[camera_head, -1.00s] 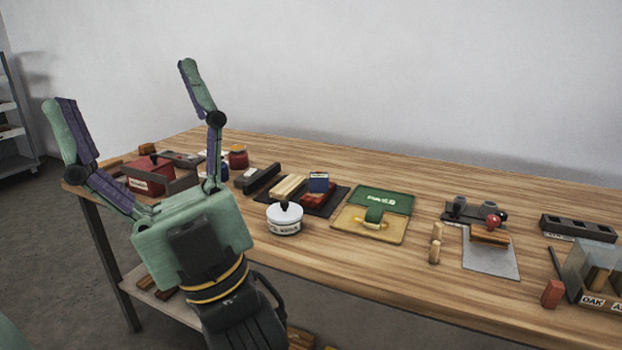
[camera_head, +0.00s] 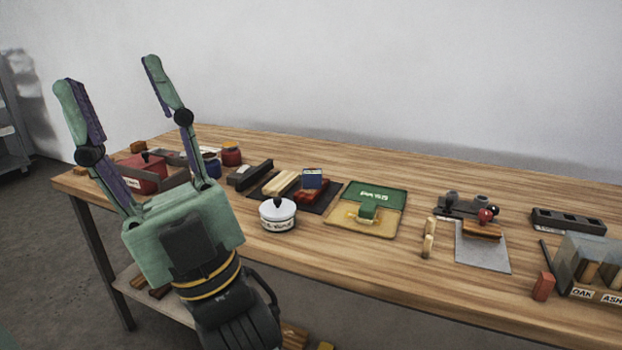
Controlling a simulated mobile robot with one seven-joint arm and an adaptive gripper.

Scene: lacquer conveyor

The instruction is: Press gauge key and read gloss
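My gripper (camera_head: 110,75) is raised at the left with its two fingers pointing up and spread apart. It is open, with nothing between the fingers. It stands in front of the left end of the wooden bench (camera_head: 330,265) and hides part of it. I cannot tell for sure which object is the gloss gauge, and no key or reading is legible. A long dark block (camera_head: 251,175) and a flat grey item with a light patch (camera_head: 185,153), partly behind the right finger, lie on the left half of the bench.
A red box (camera_head: 150,176), blue and red jars (camera_head: 232,156), a white lidded pot (camera_head: 278,217), a green-and-yellow PASS board (camera_head: 378,196), a grey plate (camera_head: 482,250) by a red-knobbed block (camera_head: 482,229) and a labelled clear case (camera_head: 590,266) occupy the bench. Bare wood lies along the front.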

